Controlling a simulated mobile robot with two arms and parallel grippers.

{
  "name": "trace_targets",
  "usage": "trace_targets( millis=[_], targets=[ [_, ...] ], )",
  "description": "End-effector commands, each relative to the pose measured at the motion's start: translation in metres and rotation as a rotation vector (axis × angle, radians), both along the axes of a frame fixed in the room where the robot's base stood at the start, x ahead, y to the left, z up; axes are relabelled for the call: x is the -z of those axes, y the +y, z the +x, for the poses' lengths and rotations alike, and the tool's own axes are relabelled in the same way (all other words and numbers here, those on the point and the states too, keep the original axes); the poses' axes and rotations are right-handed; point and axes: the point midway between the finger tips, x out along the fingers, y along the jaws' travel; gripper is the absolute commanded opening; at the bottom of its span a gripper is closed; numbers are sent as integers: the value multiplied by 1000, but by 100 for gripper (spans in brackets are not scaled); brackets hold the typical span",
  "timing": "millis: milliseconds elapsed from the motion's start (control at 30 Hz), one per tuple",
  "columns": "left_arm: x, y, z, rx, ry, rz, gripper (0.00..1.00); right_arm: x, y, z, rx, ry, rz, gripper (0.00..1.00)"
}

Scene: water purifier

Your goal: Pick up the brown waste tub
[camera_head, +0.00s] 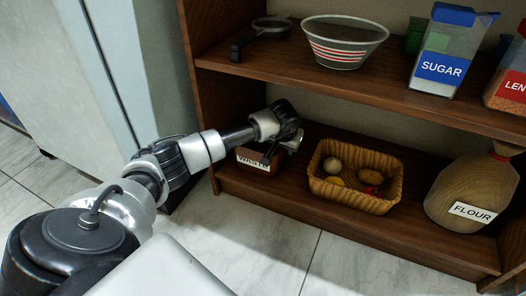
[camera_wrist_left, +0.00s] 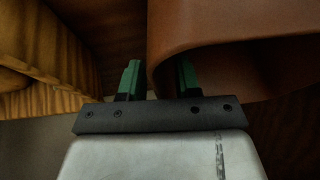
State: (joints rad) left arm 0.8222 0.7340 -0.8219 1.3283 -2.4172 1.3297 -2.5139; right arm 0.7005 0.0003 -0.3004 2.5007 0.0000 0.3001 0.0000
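The brown waste tub (camera_head: 262,167) stands on the lower shelf at its left end, with a white label on its front. My left gripper (camera_head: 285,143) is over the tub and hides part of it. In the left wrist view, the tub (camera_wrist_left: 215,28) fills the upper right. The two green fingertips of my left gripper (camera_wrist_left: 158,80) are apart. The left finger is outside the tub, and the right finger is at the inner side of its wall. The wall's edge lies between them, with a gap visible on the left side. My right gripper is not in view.
A wicker basket (camera_head: 358,199) with several food items stands right of the tub; it also shows in the left wrist view (camera_wrist_left: 45,45). The upper shelf (camera_head: 390,91) is overhead, holding a striped bowl (camera_head: 343,43) and a sugar container (camera_head: 447,55).

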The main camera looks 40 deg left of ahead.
Motion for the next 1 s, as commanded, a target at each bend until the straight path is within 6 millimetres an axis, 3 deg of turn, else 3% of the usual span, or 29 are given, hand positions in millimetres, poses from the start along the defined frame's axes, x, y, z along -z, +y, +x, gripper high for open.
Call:
trace_targets(
  millis=[67, 267, 867, 1000],
  targets=[
    [0, 0, 0, 0, 0, 0, 30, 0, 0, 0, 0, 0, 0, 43],
    [0, 0, 0, 0, 0, 0, 0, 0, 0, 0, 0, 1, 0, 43],
    [-2, 0, 0, 1, 0, -1, 0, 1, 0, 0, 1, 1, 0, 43],
    [-14, 0, 0, 0, -1, -1, 0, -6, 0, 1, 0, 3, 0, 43]
  ],
)
